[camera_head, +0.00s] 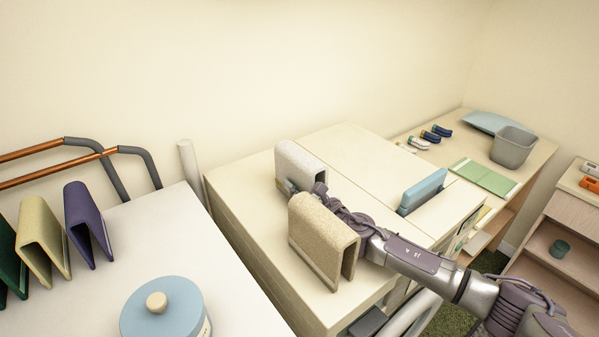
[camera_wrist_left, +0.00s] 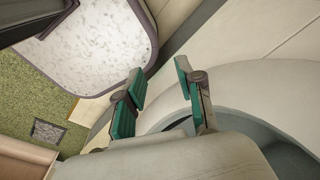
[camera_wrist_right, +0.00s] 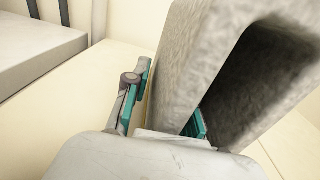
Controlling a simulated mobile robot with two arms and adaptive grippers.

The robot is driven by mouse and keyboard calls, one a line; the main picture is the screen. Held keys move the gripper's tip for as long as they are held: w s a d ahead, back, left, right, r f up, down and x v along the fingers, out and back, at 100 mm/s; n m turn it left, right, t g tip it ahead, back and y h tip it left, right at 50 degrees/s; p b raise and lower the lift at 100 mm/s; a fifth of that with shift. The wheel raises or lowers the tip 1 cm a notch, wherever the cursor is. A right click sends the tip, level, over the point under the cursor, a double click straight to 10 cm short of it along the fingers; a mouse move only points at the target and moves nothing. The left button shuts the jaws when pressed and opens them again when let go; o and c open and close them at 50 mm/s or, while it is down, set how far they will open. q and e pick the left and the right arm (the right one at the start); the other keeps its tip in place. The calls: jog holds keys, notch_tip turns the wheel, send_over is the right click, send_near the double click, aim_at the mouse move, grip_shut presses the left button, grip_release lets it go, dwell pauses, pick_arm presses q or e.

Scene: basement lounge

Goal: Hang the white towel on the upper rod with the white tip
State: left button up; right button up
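The white towel (camera_head: 302,163), a stiff upside-down U, is at the cabinet's far left side. My right gripper (camera_head: 289,186) reaches it from the right. In the right wrist view, the towel (camera_wrist_right: 185,75) has one wall between the fingers (camera_wrist_right: 172,105). One finger is inside the fold and one outside; firm contact is unclear. The upper rod (camera_head: 30,151) and lower rod (camera_head: 55,174) are copper with grey bent ends, at far left. No white tip shows on them; their left ends are out of frame. My left gripper (camera_wrist_left: 160,100) is open and empty, outside the head view.
A beige towel (camera_head: 322,238) stands near my right forearm on the cabinet (camera_head: 350,150). Purple (camera_head: 88,222), yellow (camera_head: 42,232) and green (camera_head: 10,262) pieces stand on the left table (camera_head: 120,275). A blue lidded jar (camera_head: 160,312) and white post (camera_head: 188,162) are nearby.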

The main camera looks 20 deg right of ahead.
jog(key=shift+s, duration=0.1)
jog(key=shift+c, duration=0.3)
grip_shut()
jog(key=shift+r, duration=0.15)
